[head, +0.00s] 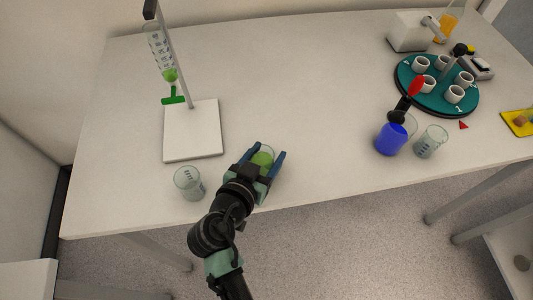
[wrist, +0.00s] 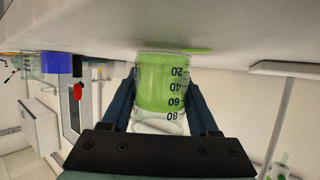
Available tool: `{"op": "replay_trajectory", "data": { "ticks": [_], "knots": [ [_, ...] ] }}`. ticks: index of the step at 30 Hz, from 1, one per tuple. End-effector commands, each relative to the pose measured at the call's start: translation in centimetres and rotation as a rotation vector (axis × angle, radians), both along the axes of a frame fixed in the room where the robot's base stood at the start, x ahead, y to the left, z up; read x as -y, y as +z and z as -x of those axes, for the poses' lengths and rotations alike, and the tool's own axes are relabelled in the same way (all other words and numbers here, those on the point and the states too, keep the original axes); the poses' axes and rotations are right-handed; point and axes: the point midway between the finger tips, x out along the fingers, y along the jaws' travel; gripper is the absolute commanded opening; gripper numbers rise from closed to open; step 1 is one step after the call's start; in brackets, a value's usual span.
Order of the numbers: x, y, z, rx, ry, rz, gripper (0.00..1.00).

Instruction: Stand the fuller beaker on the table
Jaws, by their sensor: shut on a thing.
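A clear beaker with green liquid (wrist: 162,82) is between the fingers of my gripper (head: 264,163), near the front edge of the white table (head: 300,90). The gripper is shut on the beaker's sides. In the wrist view the picture is turned over; the beaker's base points to the table and its marks are upside down, so it is upright. The liquid fills most of it. The base is at or just above the table; I cannot tell if it touches. Another beaker (head: 189,183), seemingly empty, stands to the left of the gripper.
A stand with a white base (head: 193,130) holds a burette (head: 159,45) with a green tap behind left. At right are a blue-filled vessel (head: 391,139), a small clear beaker (head: 431,142) and a teal round rack (head: 437,101) with white cups. The table's middle is clear.

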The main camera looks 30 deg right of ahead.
Motion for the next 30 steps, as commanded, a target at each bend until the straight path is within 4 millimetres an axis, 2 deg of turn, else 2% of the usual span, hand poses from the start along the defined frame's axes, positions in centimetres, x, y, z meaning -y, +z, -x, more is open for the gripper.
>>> {"op": "replay_trajectory", "data": {
  "ticks": [12, 13, 17, 18, 30],
  "knots": [
    [0.00, -0.76, -0.02, 0.002, 0.001, 0.001, 0.00],
    [-0.01, -0.68, -0.01, 0.001, 0.001, 0.001, 0.64],
    [-0.01, -0.61, -0.01, 0.001, 0.001, 0.001, 0.88],
    [-0.01, -0.61, -0.01, 0.001, 0.001, 0.001, 0.91],
    [-0.41, -0.20, 0.28, 0.001, 0.002, 0.001, 0.91]
  ]
}}
